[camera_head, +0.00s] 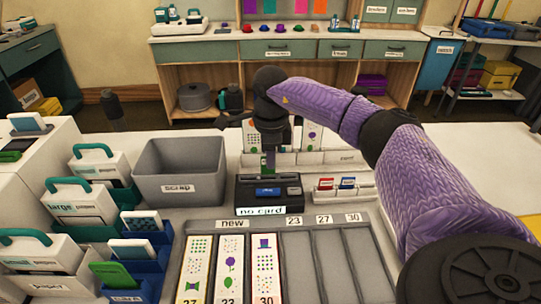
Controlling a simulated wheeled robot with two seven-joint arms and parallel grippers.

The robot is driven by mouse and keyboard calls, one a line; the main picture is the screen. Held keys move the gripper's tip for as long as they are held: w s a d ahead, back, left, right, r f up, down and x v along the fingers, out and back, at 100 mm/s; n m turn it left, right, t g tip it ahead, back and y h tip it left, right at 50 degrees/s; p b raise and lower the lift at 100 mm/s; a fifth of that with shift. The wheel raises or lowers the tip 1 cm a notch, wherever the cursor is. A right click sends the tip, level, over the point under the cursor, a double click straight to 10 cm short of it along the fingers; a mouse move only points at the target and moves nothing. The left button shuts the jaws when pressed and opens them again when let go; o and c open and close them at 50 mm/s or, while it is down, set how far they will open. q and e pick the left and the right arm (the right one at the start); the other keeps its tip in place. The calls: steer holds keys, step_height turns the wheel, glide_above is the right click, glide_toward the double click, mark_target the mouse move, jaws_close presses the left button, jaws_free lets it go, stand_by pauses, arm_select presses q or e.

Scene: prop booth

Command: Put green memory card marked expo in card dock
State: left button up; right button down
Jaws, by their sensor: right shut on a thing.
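My right gripper (269,143) comes in from the right on its purple-sleeved arm and points down over the black card dock (246,197). It is shut on the green memory card (269,160), a narrow strip below the fingers. The card's marking is too small to read, and I cannot tell whether its lower edge touches the dock. The dock has a small blue display and a front label reading "no card". A small white rack (327,195) to its right holds a red card and a blue card. My left gripper is not in view.
A grey "scrap" bin (180,160) stands left of the dock. Behind it is a white holder (345,157) with patterned strips. In front lies a grey tray (290,225) with patterned strips and empty slots. Cases and card boxes crowd the left. The table is clear at far right.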

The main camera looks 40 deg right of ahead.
steer(key=shift+f, duration=0.6)
steer(key=shift+f+b, duration=0.45)
steer(key=shift+f, duration=0.35)
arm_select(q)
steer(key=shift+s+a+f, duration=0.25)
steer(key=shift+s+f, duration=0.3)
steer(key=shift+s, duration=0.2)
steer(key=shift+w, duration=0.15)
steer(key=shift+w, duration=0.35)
arm_select(e)
steer(key=c, duration=0.7)
jaws_free()
